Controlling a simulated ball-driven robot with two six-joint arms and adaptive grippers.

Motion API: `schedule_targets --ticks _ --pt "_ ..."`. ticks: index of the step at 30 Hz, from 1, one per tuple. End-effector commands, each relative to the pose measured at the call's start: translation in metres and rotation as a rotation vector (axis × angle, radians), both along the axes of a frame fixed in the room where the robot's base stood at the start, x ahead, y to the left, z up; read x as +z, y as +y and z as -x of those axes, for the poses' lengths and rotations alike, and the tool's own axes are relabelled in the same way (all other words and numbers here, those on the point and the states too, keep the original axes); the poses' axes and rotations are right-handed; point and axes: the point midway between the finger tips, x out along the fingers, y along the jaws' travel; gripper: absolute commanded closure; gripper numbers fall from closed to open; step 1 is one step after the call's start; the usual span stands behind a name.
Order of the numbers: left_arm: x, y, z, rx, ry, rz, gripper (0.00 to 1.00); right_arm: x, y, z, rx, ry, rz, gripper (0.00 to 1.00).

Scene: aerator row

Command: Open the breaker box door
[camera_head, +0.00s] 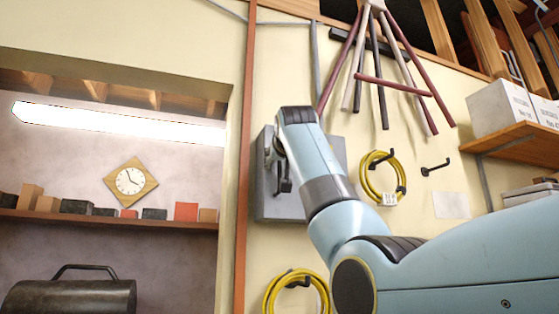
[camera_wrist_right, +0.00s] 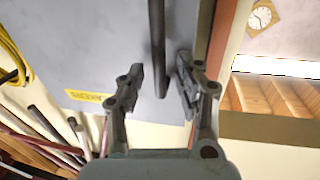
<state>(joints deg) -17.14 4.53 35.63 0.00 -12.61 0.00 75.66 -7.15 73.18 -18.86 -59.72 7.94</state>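The grey breaker box (camera_head: 264,205) hangs on the wall right of the doorway, partly hidden by my right arm. Its door looks shut. In the right wrist view the grey door face (camera_wrist_right: 95,45) fills the upper left, with a yellow label (camera_wrist_right: 90,96). A dark bar handle (camera_wrist_right: 157,45) stands off the door. My right gripper (camera_wrist_right: 160,88) is open, with its fingers on either side of the handle's end. There is a gap on the left; the right finger is close, and I cannot tell if it touches. My left gripper is in neither view.
A yellow cable coil (camera_head: 365,178) hangs right of the box and another coil (camera_head: 268,293) hangs below. A wooden shelf (camera_head: 520,140) juts out at the right. The wooden door frame (camera_head: 243,150) runs close along the box's left side.

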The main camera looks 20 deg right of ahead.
Motion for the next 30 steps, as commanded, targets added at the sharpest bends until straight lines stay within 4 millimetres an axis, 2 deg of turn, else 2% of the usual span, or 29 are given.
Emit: schedule_targets --ticks 3,11,25,30 --pt "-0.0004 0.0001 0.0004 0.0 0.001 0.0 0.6 -0.0004 0.0 0.0001 0.0 0.0 0.0 0.66" --pt "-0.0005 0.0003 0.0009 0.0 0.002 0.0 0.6 -0.0004 -0.0003 0.0002 -0.001 0.0 0.001 1.0" --pt "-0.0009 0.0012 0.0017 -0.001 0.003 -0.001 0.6 -0.0006 -0.002 0.001 -0.002 0.001 0.0 1.0" --pt "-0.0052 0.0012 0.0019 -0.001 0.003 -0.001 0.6 -0.0018 -0.0047 0.0081 0.026 0.0 0.0 1.0"
